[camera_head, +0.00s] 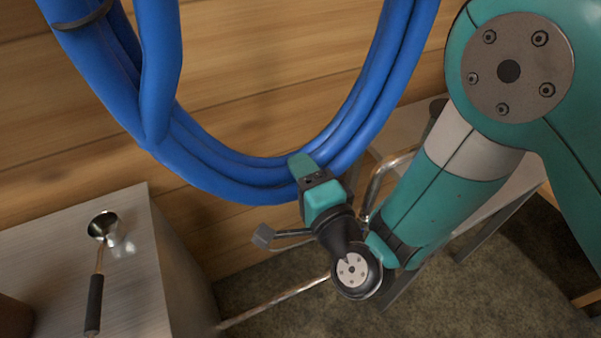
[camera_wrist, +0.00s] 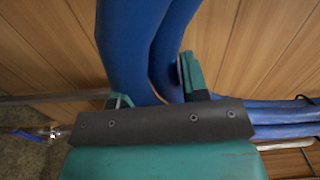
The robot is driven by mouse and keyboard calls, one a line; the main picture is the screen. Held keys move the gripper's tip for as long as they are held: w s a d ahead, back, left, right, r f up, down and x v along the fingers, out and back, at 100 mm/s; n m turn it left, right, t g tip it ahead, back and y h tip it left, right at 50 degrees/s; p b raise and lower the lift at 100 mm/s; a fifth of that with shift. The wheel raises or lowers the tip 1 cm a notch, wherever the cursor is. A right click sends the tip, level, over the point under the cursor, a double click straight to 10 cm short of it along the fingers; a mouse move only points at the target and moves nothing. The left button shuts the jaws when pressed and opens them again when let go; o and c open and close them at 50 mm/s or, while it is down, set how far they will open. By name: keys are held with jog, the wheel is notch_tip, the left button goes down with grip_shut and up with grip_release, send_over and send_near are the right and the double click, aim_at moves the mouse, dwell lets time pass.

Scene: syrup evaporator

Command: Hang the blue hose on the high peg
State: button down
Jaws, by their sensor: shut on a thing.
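The blue hose (camera_head: 215,165) hangs as a large coil of several strands in front of the plank wall in the head view. A dark band wraps it at the upper left, and its top is out of frame. My gripper (camera_head: 303,172) is at the bottom of the coil, shut on the hose strands. In the wrist view the blue hose (camera_wrist: 135,45) passes between the two fingers of my gripper (camera_wrist: 155,90), with more strands off to the right. No peg can be made out in either view.
A grey table (camera_head: 60,240) at the left bears a ladle (camera_head: 95,300) with a dark handle. Another table (camera_head: 510,200) stands behind my arm at the right. A curved metal pipe (camera_head: 378,182) and a thin rod (camera_head: 275,302) are close to my wrist.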

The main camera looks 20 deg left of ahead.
notch_tip(320, 180, up, 23)
jog(key=p, duration=1.9)
jog(key=shift+s+d+f, duration=0.15)
jog(key=shift+d, duration=0.05)
